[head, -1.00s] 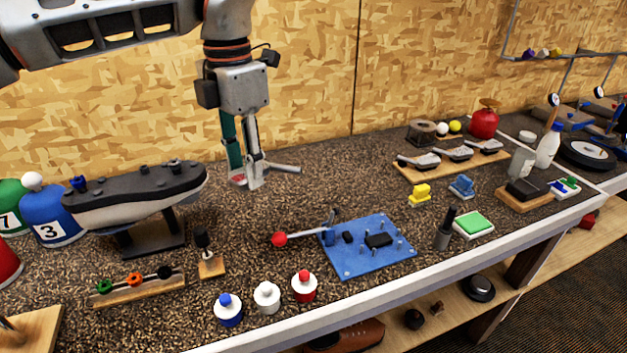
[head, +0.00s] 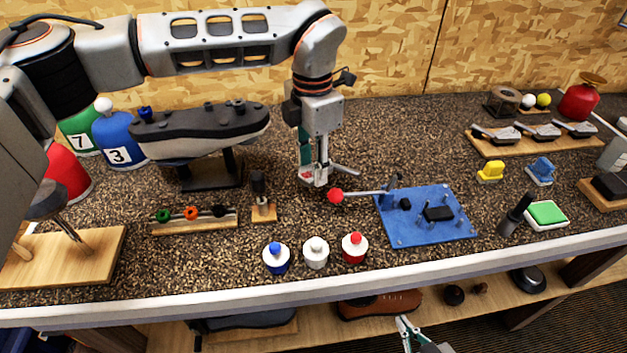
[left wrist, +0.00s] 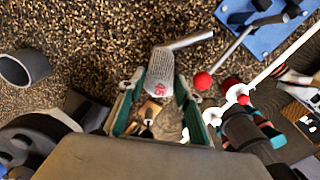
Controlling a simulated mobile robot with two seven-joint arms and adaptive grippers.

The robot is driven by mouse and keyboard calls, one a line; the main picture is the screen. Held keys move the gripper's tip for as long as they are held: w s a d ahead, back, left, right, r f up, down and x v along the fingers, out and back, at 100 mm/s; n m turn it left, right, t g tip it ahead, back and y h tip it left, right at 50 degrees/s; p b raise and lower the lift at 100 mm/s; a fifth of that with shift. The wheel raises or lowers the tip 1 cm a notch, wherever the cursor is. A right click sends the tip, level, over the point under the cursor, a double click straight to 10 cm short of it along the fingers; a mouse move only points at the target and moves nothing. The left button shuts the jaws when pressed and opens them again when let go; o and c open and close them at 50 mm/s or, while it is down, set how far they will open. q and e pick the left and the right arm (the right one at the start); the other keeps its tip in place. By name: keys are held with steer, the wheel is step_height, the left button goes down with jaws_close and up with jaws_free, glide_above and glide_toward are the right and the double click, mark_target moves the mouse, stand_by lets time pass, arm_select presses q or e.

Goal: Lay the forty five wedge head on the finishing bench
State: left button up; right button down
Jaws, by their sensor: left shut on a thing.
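My left gripper (head: 318,175) is shut on a grey wedge head (left wrist: 160,72), held by its face end between the green-padded fingers. A red 45 shows on the head in the left wrist view. Its hosel sticks out to the right, and it also shows in the head view (head: 345,169). The head is over the dark speckled bench top (head: 370,130), just behind the red lever knob (head: 335,196); I cannot tell its height or whether it touches. Only the tips of my right gripper (head: 421,338) show, at the bottom edge before the lower shelf.
The red-knobbed lever belongs to a blue fixture plate (head: 425,232). A shoe form (head: 200,130) on a stand is left. Three capped bottles (head: 316,253) stand in front. A wooden board (head: 482,149) with three club heads lies back right. Bare bench lies behind the lever.

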mark_target(313, 194)
arm_select(q)
steer(key=shift+f, duration=0.6)
step_height(313, 194, down, 4)
steer(key=shift+w+f, duration=0.1)
steer(key=o, duration=0.8)
steer(key=shift+f, duration=0.15)
steer(key=shift+o, duration=0.2)
